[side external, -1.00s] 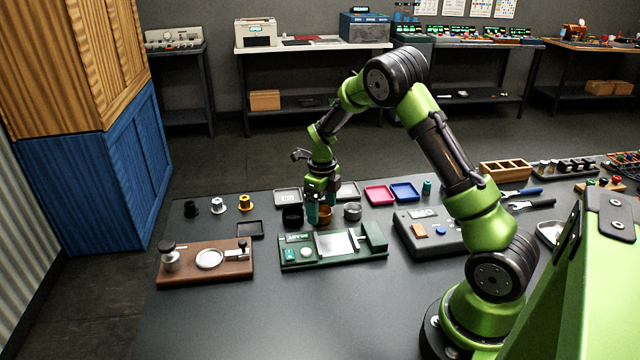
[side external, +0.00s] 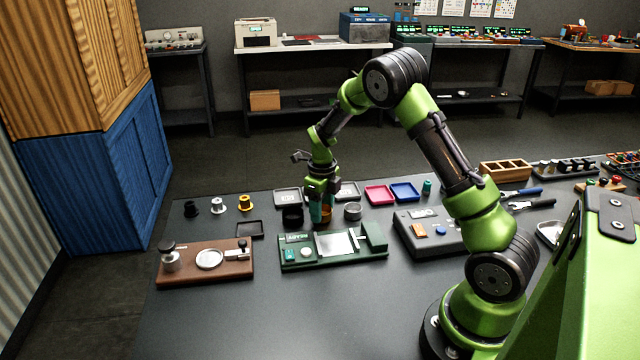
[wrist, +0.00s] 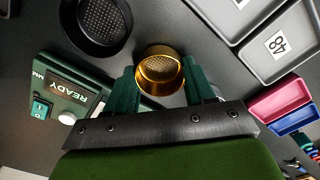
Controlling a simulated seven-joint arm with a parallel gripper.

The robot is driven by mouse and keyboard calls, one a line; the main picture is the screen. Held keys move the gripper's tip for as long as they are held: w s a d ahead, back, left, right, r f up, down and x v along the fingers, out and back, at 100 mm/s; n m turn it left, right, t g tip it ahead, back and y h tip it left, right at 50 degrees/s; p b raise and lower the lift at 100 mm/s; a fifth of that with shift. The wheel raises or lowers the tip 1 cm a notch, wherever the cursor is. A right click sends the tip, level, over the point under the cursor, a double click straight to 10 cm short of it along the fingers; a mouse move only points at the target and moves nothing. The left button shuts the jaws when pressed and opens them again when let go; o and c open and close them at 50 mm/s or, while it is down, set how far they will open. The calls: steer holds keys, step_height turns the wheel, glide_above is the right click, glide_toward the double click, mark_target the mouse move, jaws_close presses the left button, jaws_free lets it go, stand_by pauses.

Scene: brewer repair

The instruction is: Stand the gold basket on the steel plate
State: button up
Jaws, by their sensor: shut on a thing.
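The gold basket (side external: 327,211) is a small round cup with a mesh floor, seen from above in the wrist view (wrist: 159,68). My gripper (side external: 321,211) points down with its teal fingers on either side of the basket, shut on it. In the wrist view the fingers (wrist: 160,84) flank its wall. Whether the basket is clear of the table cannot be told. The steel plate (side external: 336,243) is a bright square on the green READY unit (side external: 294,262), just in front of the gripper in the side view. My gripper mostly hides it in the wrist view.
A black basket (side external: 292,217) stands left of the gripper and a steel cup (side external: 353,211) right of it. Grey, pink (side external: 379,195) and blue (side external: 405,192) trays lie behind. A brown board (side external: 205,275) is at left, a grey device (side external: 428,240) at right. The front table is clear.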

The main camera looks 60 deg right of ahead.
step_height(320, 180, up, 10)
steer(key=a, duration=0.1)
steer(key=n, duration=0.6)
glide_above(335, 244)
step_height(335, 244, down, 3)
steer(key=shift+a, duration=0.1)
steer(key=shift+s+f, duration=0.2)
steer(key=shift+f, duration=0.1)
steer(key=shift+w+f, duration=0.15)
steer(key=shift+f, duration=1.85)
steer(key=shift+f, duration=0.6)
steer(key=o, duration=1.1)
steer(key=shift+o, duration=0.5)
